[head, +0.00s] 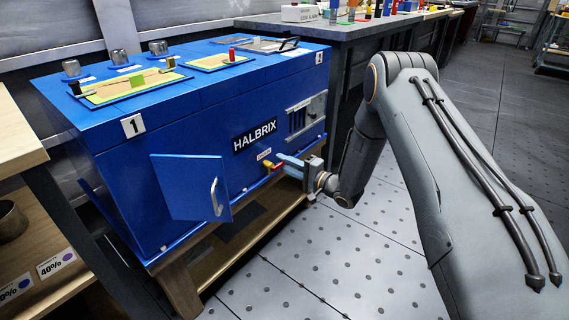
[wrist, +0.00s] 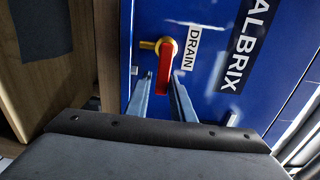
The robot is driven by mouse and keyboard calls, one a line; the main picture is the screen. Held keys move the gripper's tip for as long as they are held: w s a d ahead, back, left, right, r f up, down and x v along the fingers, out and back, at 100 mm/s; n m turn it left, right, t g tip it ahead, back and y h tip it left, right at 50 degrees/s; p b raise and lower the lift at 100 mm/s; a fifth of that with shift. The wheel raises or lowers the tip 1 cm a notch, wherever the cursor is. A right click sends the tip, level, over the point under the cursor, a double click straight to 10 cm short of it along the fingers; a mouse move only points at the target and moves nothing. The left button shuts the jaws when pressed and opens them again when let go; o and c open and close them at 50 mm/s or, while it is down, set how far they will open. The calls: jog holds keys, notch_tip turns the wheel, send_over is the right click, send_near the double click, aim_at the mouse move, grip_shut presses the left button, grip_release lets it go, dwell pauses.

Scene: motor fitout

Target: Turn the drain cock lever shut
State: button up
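The drain cock has a red lever (wrist: 165,68) on a yellow brass body (wrist: 158,45), beside the DRAIN label (wrist: 191,47) on the blue cabinet. In the head view the red lever (head: 275,167) shows small on the cabinet's front, partly hidden by my fingers. My gripper (head: 285,162) reaches the cock from the right. In the wrist view its two fingers (wrist: 162,80) stand apart, one on each side of the lever's free end. The right finger is very close to the lever; I cannot tell whether it touches.
The blue HALBRIX cabinet (head: 120,190) stands on a wooden stand (head: 182,292). Its small blue door (head: 190,187) hangs open left of the cock. A grey workbench (head: 350,28) stands behind. The metal floor (head: 310,265) in front is clear.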

jog(key=shift+o, duration=0.9)
jog(key=p+v, duration=0.1)
jog(key=v, duration=0.6)
jog(key=shift+s+d+p, duration=0.25)
jog(key=shift+d+p, duration=0.1)
jog(key=shift+p, duration=0.05)
